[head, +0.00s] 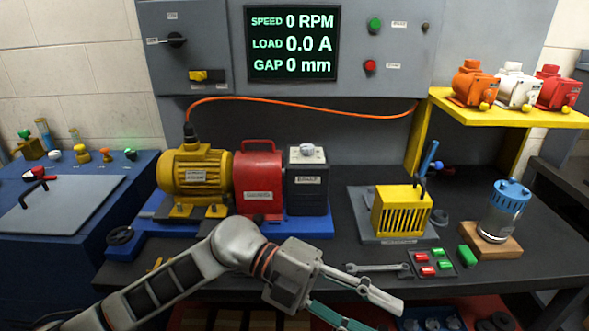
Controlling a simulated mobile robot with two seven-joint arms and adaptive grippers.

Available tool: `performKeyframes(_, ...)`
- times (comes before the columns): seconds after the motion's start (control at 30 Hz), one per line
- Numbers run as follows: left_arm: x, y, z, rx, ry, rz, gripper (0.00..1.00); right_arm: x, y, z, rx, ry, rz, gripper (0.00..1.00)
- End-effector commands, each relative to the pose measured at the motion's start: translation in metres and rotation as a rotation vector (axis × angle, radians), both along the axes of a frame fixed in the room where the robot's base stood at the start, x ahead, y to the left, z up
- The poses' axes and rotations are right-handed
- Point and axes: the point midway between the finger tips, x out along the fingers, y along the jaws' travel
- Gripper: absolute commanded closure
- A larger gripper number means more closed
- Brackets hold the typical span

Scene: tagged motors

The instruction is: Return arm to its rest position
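My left arm comes in from the lower left and reaches across the front of the bench. My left gripper (386,316) points to the lower right, in front of the bench's front edge in this view. Its two fingers are spread apart, and nothing shows between them. My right arm and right gripper are not in view.
The dark bench (540,262) carries a yellow motor (195,172), a red guard (258,180), a grey-black unit (306,180), a yellow slotted cover (402,212), a wrench (376,267) and a blue-topped cylinder (503,212). A yellow shelf (520,118) holds three motors.

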Motion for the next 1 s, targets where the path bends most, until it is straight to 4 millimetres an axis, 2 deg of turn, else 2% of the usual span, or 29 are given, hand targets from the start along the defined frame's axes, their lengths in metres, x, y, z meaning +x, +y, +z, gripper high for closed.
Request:
performKeyframes(0.13, 0.006, -0.007, 0.023, -0.196, 0.117, 0.104, 0.6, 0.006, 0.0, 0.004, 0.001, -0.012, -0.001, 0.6)
performKeyframes(0.23, 0.023, -0.003, 0.038, -0.343, 0.218, 0.224, 0.6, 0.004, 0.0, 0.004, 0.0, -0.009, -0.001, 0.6)
performKeyframes(0.37, 0.06, 0.017, 0.044, -0.512, 0.366, 0.438, 0.6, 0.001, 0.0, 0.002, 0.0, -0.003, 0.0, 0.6)
performKeyframes(0.47, 0.092, 0.044, 0.031, -0.603, 0.486, 0.629, 0.6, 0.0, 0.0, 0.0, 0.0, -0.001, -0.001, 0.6)
performKeyframes(0.57, 0.121, 0.079, 0.001, -0.656, 0.609, 0.834, 0.6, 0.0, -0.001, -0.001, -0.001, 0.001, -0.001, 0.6)
performKeyframes(0.67, 0.142, 0.119, -0.045, -0.667, 0.731, 1.051, 0.6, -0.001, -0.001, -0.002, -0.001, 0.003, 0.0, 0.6)
performKeyframes(0.73, 0.148, 0.148, -0.084, -0.651, 0.817, 1.197, 0.6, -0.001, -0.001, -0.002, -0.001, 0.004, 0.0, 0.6)
performKeyframes(0.87, 0.142, 0.197, -0.158, -0.582, 0.96, 1.437, 0.6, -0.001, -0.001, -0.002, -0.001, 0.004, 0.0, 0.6)
performKeyframes(1.0, 0.112, 0.245, -0.237, -0.461, 1.102, 1.658, 0.6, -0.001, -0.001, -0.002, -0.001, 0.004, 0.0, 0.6)
